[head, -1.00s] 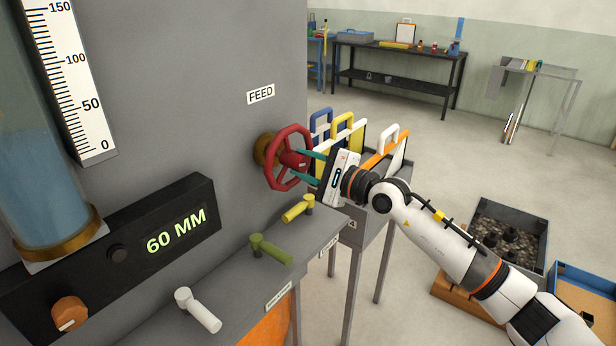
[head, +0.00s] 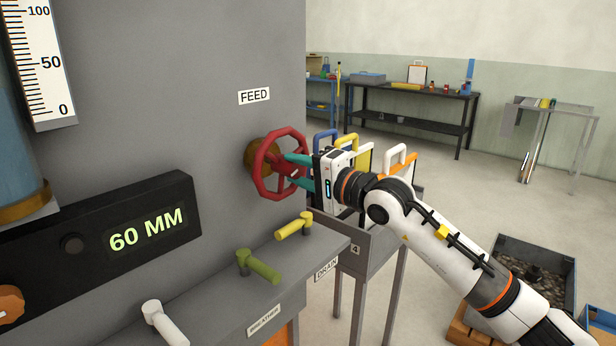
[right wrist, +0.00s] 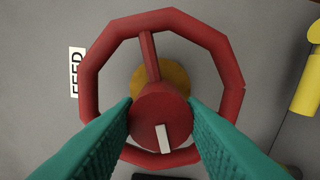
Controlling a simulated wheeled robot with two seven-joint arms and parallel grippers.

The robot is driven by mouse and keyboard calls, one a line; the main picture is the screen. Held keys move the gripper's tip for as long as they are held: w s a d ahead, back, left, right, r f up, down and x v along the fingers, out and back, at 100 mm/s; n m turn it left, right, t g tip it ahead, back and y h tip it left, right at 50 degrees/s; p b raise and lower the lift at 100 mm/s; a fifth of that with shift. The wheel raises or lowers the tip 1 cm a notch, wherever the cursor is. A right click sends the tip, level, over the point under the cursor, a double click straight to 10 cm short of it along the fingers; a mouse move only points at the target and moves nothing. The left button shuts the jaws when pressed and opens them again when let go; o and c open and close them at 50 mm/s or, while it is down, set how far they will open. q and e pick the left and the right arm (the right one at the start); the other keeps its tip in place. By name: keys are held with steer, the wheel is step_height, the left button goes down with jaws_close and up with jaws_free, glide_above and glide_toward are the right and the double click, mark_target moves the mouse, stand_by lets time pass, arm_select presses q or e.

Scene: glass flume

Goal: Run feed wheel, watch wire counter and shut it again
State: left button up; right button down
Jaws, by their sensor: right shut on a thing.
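The red feed wheel (head: 262,183) sits on a brass boss on the grey wall, below the FEED label (head: 254,96). It fills the middle of the right wrist view, where its hub (right wrist: 158,118) carries a white mark. My right gripper (head: 290,170) has its teal fingers on both sides of the hub and is shut on it; the fingers also show in the right wrist view (right wrist: 160,112). The counter (head: 146,230) reads 60 MM in green digits. My left gripper is not in view.
Yellow (head: 293,228), green (head: 258,265) and white (head: 166,325) lever handles stand on the grey ledge below the wheel. A stand with coloured-handled boards (head: 396,155) is close behind my right gripper. Benches line the back wall, with open floor before them.

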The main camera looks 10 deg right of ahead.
mark_target(288, 129)
stand_by(0.4)
steer(key=c, duration=0.9)
jaws_free()
steer(key=shift+c, duration=0.2)
steer(key=r, duration=0.4)
steer(key=d+r, duration=0.1)
steer(key=r, duration=0.2)
steer(key=shift+w+r, duration=0.1)
steer(key=shift+w, duration=0.1)
steer(key=r, duration=0.1)
steer(key=a+r, duration=0.1)
steer(key=shift+s+r+b, duration=0.15)
steer(key=shift+r+b, duration=0.15)
steer(key=shift+r, duration=0.05)
